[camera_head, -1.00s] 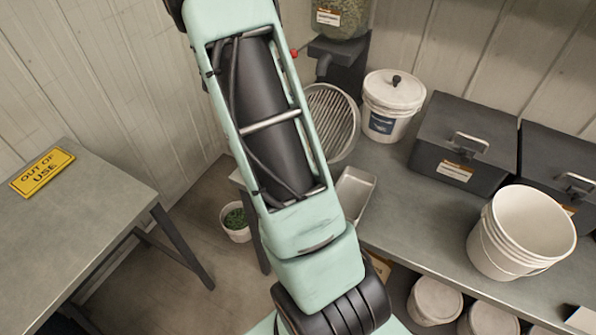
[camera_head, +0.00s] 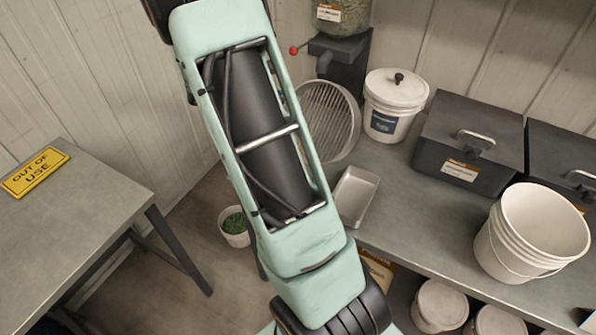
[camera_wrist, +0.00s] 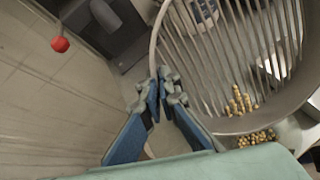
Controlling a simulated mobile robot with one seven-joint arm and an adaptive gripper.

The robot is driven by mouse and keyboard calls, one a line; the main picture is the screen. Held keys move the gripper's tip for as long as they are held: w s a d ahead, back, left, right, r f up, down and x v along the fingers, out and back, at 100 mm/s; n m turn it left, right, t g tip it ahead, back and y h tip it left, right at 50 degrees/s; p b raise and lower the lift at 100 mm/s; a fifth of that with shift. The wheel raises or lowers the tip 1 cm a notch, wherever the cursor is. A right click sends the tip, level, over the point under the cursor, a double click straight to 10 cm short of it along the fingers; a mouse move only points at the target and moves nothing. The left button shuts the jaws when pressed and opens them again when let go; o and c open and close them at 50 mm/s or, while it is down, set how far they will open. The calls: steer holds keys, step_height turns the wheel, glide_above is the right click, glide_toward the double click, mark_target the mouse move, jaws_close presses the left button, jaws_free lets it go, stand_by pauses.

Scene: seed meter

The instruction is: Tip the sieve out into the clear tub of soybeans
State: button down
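The round slotted metal sieve (camera_head: 331,122) stands tilted above the back of the bench, beside the dark seed meter. It fills the right of the wrist view (camera_wrist: 228,62), with a few tan soybeans (camera_wrist: 240,101) on its bars. More beans (camera_wrist: 258,138) show just beyond its lower rim; I cannot tell what they lie in. My gripper (camera_wrist: 161,86) has its blue fingers closed together at the sieve's left rim and appears to pinch it. My arm hides the gripper in the head view. I cannot pick out a clear tub of soybeans for certain.
The seed meter (camera_head: 340,68) carries a clear labelled hopper (camera_head: 341,12) and a red-knobbed lever (camera_head: 294,50). A lidded white pail (camera_head: 396,105), a metal tray (camera_head: 357,196), dark lidded bins (camera_head: 468,150) and an open white bucket (camera_head: 532,235) occupy the bench. A pot (camera_head: 235,227) stands on the floor.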

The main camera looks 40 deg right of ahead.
steer(key=shift+s+a+r+t+h+b, duration=0.15)
steer(key=shift+a+r+h+b, duration=0.2)
steer(key=shift+a+h+b, duration=0.65)
steer(key=shift+a+r+t+h+b, duration=0.15)
steer(key=shift+a+r+h+b, duration=0.2)
steer(key=shift+b, duration=1.15)
steer(key=shift+s+a+f+h+b, duration=0.1)
steer(key=shift+a+f+h+b, duration=0.3)
steer(key=shift+b, duration=0.6)
steer(key=shift+s+a+f+h+b, duration=0.15)
steer(key=shift+a+h+b, duration=0.35)
steer(key=shift+b, duration=0.45)
steer(key=shift+a+r+h+b, duration=0.1)
steer(key=shift+a+h+b, duration=0.75)
steer(key=shift+a+b, duration=0.35)
steer(key=shift+s+a+f+t+h+b, duration=0.15)
steer(key=shift+a+f+t+h+b, duration=0.55)
steer(key=shift+b, duration=1)
steer(key=shift+s+a+f+h+b, duration=0.1)
steer(key=shift+a+h+b, duration=0.5)
steer(key=shift+a+h, duration=0.05)
steer(key=shift+s+a+f+h+b, duration=0.1)
steer(key=shift+a+h+b, duration=0.45)
steer(key=shift+a+h, duration=0.1)
